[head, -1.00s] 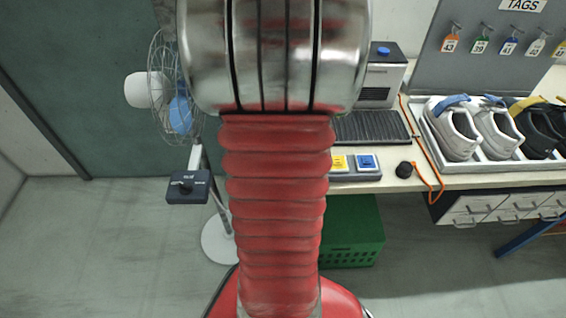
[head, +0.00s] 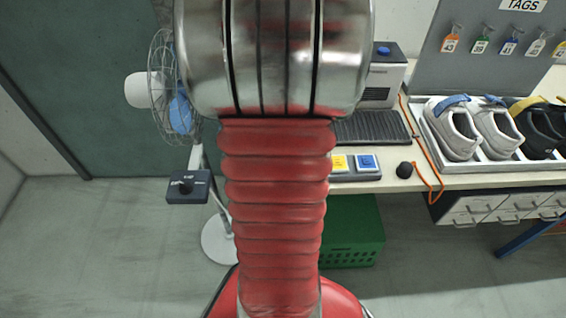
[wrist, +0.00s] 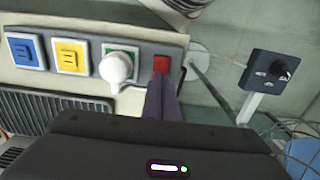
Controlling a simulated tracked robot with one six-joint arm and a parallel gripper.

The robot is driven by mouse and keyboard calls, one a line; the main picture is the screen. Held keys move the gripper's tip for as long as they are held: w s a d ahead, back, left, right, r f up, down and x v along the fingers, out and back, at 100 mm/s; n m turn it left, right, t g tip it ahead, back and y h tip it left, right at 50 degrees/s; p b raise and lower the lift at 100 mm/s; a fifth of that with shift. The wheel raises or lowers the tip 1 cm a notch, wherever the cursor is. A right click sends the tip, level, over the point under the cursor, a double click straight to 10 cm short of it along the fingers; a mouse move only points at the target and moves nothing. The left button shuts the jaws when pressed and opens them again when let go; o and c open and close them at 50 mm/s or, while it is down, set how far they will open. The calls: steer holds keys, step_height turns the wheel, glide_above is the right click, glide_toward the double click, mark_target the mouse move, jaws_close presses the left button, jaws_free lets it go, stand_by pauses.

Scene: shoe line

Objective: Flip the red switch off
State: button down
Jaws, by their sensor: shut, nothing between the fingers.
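The red switch (wrist: 161,64) is at the right end of a grey panel (wrist: 140,44) in the wrist view. My gripper (wrist: 161,82) is shut and empty, with its dark fingertips right at the red switch's lower edge. I cannot tell whether they touch it, and they cover part of it. Left of the red switch are a green-based switch with a white rounded knob (wrist: 116,67), a yellow switch (wrist: 70,55) and a blue switch (wrist: 25,50). In the head view my arm hides the red switch and my gripper; the yellow (head: 340,163) and blue switches show.
A black ribbed mat (head: 372,126) lies behind the panel on the bench. A fan (head: 178,95) with a control box (head: 187,187) stands left of the bench. A shoe tray (head: 478,157) sits right, with an orange cord (head: 431,170) beside it. A green crate (head: 352,235) is below.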

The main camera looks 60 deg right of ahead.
steer(key=shift+r, duration=2.85)
steer(key=w+a+r+n+t+h, duration=0.1)
steer(key=w+a+r+n, duration=0.2)
steer(key=w+a, duration=0.4)
steer(key=w+a+r+n+t+h, duration=0.1)
steer(key=w+a+r+n, duration=0.25)
steer(key=a, duration=0.55)
steer(key=a+r+n+t+y, duration=0.1)
steer(key=a+r+n, duration=0.1)
steer(key=a, duration=0.8)
steer(key=a+r+n+t+y, duration=0.1)
steer(key=a+n, duration=0.3)
steer(key=a, duration=0.6)
steer(key=shift+w+a+r+t, duration=0.2)
steer(key=shift+w+r+t, duration=0.15)
steer(key=shift+t, duration=0.45)
steer(key=shift+d, duration=0.1)
